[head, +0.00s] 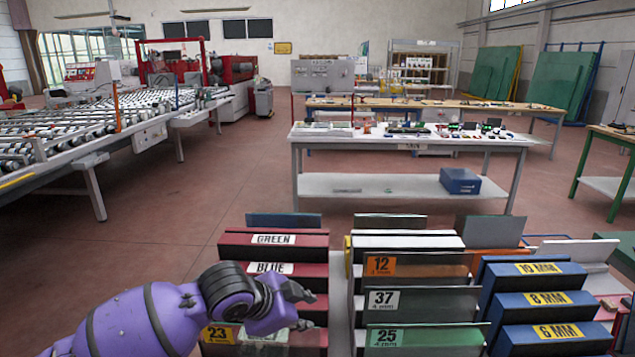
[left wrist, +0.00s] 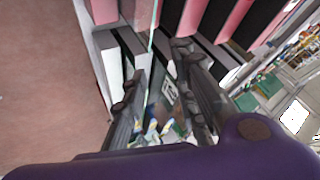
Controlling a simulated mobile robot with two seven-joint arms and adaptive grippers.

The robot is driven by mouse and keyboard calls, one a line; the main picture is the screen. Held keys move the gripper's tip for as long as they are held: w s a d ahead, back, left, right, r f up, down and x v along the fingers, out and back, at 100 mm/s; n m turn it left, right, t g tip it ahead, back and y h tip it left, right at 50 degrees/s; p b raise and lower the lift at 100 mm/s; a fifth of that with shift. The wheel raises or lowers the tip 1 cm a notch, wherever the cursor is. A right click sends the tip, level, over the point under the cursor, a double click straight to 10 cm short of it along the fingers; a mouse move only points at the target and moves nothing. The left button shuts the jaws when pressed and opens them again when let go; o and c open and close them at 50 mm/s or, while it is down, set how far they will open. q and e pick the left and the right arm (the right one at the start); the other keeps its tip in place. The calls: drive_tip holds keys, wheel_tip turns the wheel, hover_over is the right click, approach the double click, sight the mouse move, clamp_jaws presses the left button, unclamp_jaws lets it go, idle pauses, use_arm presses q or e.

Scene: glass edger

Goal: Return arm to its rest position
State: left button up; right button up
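My left arm, purple with black bands, comes in from the lower left of the head view. Its left gripper (head: 297,308) is over the left rack of dark red slots (head: 312,240), near the rows labelled BLUE and 23. In the left wrist view the two dark fingers (left wrist: 160,98) stand apart. A thin glass pane (left wrist: 153,45) shows edge-on along the gap between them; I cannot tell whether either finger touches it. My right gripper is in neither view.
A middle rack (head: 412,242) with labels 12, 37 and 25 and a blue rack (head: 535,300) stand to the right. A workbench (head: 405,143) with small items is beyond. A roller conveyor (head: 90,125) is at the left. Open floor (head: 190,200) lies between.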

use_arm(q)
drive_tip(key=s+a+f+n+t, duration=0.3)
drive_tip(key=s+f+n, duration=0.2)
drive_tip(key=f, duration=0.2)
drive_tip(key=s+a+f+n+t, duration=0.25)
drive_tip(key=s+f+n, duration=0.2)
drive_tip(key=f, duration=0.35)
drive_tip(key=s+a+f+n+g+y, duration=0.1)
drive_tip(key=s+a+f, duration=0.2)
drive_tip(key=s, duration=0.6)
drive_tip(key=s+a+f+n+g+y, duration=0.1)
drive_tip(key=s+a+f+n+y, duration=0.1)
drive_tip(key=s+a+f, duration=0.2)
drive_tip(key=s+a+f+n+g+y, duration=0.1)
drive_tip(key=s+a+f+n, duration=0.1)
drive_tip(key=s+f, duration=0.7)
drive_tip(key=s+a, duration=0.1)
drive_tip(key=s, duration=0.4)
drive_tip(key=shift+s+a+y, duration=0.25)
drive_tip(key=shift+s+y, duration=0.1)
drive_tip(key=shift+y, duration=0.05)
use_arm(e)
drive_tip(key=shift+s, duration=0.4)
